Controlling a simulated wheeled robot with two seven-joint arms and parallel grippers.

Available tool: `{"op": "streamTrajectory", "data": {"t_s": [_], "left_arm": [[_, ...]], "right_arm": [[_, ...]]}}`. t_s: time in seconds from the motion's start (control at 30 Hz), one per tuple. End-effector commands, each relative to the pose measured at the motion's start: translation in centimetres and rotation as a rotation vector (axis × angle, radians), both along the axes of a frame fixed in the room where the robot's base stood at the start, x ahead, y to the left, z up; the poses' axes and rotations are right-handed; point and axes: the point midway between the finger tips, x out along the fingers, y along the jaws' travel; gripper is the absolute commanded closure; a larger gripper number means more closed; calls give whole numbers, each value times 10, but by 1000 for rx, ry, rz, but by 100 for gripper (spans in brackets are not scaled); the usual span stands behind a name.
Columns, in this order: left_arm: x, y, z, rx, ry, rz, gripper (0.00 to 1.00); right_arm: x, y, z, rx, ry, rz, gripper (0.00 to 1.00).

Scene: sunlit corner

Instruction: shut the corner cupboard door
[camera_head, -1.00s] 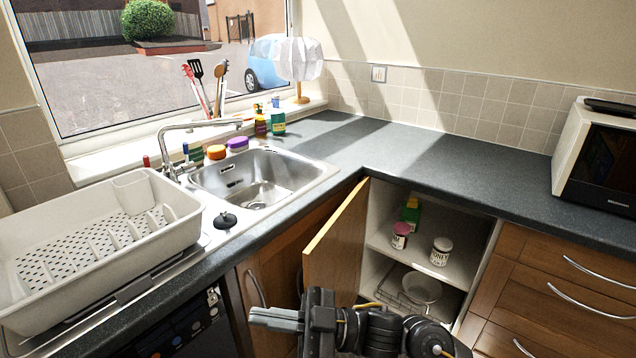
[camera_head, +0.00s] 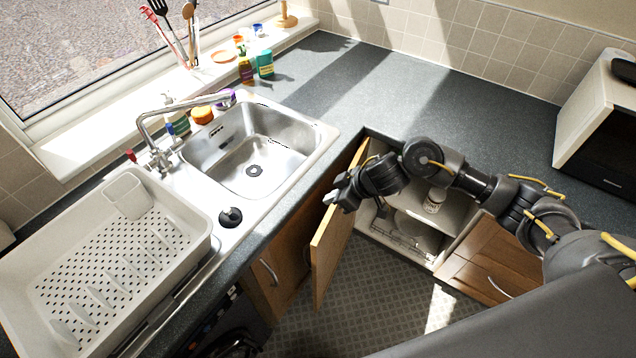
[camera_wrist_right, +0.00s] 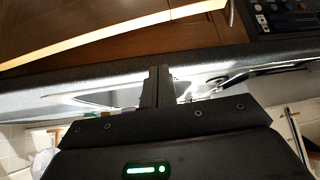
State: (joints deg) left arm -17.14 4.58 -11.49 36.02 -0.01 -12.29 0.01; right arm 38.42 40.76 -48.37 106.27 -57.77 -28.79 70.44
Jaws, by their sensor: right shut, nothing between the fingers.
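The corner cupboard door (camera_head: 333,250) stands open, swung out from the corner below the counter. Its pale edge also shows in the right wrist view (camera_wrist_right: 110,37). My right gripper (camera_head: 329,197) is shut and empty. In the head view it overlaps the door's upper part, its fingertips pointing left past the top edge; whether it touches the door I cannot tell. Its shut fingers show in the right wrist view (camera_wrist_right: 158,88). My right arm crosses the opening and hides part of the cupboard inside (camera_head: 385,225). My left gripper is out of view.
Counter (camera_head: 430,95) runs above the opening, with a sink (camera_head: 250,150) and dish rack (camera_head: 100,270) on the left and a microwave (camera_head: 600,130) on the right. The floor (camera_head: 375,290) before the door is clear.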

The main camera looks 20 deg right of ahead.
Motion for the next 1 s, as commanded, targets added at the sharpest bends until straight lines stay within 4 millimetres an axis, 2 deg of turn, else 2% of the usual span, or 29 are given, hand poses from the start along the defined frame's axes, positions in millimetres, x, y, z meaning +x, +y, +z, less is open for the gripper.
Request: {"op": "streamTrajectory", "data": {"t_s": [0.1,0.33,0.77,0.83,1.0], "left_arm": [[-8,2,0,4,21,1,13],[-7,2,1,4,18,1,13],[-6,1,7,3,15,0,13],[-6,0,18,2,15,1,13],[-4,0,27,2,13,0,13]], "right_arm": [[1,-5,-1,-13,6,-13,100],[6,3,-12,-9,7,-12,100],[40,45,-78,-9,7,-12,100],[34,35,-75,-13,5,-11,100],[21,20,-76,-11,4,-10,100]]}}
